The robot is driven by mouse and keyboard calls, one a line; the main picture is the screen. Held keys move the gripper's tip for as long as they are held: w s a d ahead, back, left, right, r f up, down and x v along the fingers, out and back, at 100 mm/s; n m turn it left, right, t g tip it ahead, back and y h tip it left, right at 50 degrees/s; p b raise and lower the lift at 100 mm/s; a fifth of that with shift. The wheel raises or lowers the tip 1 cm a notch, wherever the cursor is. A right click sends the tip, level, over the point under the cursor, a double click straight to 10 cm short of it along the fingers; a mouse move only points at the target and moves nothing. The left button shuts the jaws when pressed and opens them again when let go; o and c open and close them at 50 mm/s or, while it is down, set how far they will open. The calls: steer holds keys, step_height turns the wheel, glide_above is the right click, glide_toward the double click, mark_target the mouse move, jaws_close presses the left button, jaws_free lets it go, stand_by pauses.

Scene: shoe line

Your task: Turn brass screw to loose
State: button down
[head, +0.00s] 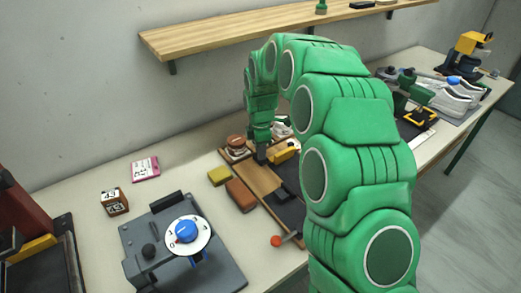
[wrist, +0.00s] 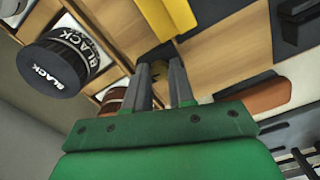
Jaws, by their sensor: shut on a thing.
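My gripper (head: 261,157) reaches down onto the wooden board (head: 258,179) in the middle of the bench. A dark block lies just beyond the fingertips. In the head view, the screw itself is hidden behind the gripper.
A black tin marked BLACK (wrist: 60,65) stands left of the fingers, close by. A brown block (head: 240,195) and a yellow block (head: 219,175) sit left. A dial machine (head: 186,231) stands front left.

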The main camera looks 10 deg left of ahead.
steer(key=shift+w+r+n, duration=0.1)
steer(key=shift+n, duration=0.3)
steer(key=c, duration=1)
jaws_free()
steer(key=shift+o, duration=0.2)
steer(key=shift+r, duration=3.8)
